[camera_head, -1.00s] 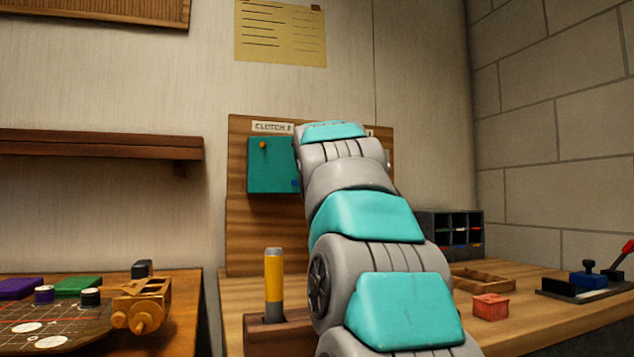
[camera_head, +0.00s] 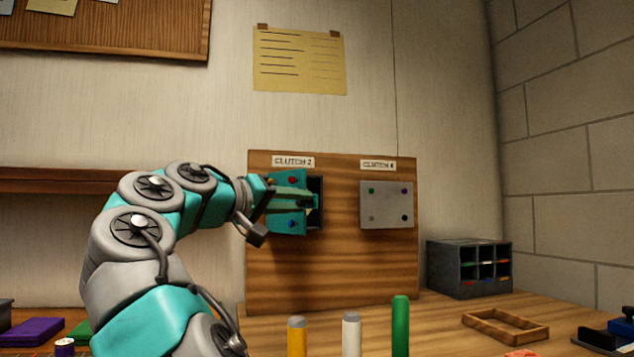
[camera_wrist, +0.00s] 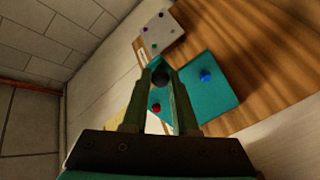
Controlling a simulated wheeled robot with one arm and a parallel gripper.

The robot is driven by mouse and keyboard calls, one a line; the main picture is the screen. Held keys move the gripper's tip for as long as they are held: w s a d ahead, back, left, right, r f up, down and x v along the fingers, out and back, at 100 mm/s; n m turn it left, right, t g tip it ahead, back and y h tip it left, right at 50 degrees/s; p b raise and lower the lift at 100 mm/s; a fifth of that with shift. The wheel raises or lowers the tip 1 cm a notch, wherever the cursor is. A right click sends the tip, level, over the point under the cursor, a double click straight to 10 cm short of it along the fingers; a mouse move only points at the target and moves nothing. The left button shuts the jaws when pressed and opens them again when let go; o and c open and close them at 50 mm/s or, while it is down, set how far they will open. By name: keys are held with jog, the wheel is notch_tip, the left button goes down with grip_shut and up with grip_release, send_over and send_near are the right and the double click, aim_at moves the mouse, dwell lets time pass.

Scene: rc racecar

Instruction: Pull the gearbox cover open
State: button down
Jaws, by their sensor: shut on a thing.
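The teal gearbox cover (camera_head: 287,232) is on the wooden board under the "CLUTCH 2" label. It stands partly open, hinged at its left, with a dark gap (camera_head: 316,188) along its right side. The cover also shows in the wrist view (camera_wrist: 210,88), with a red and a blue dot on its face. My gripper (camera_head: 314,201) reaches in from the left, across the cover to its right edge. In the wrist view my gripper (camera_wrist: 161,80) is shut on a dark round knob (camera_wrist: 161,75) at the cover's edge. The inside behind the cover is mostly hidden.
A grey plate (camera_head: 386,205) with coloured corner dots is on the board under "CLUTCH 4". Yellow, white and green posts (camera_head: 400,325) stand in front of the board. A dark bin rack (camera_head: 469,267) and a wooden frame (camera_head: 505,327) are at right.

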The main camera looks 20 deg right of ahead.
jog(key=shift+a+m+g+p, duration=0.4)
jog(key=shift+a+g+p, duration=0.2)
jog(key=shift+p, duration=0.05)
jog(key=c, duration=0.7)
grip_release()
jog(key=shift+d, duration=0.1)
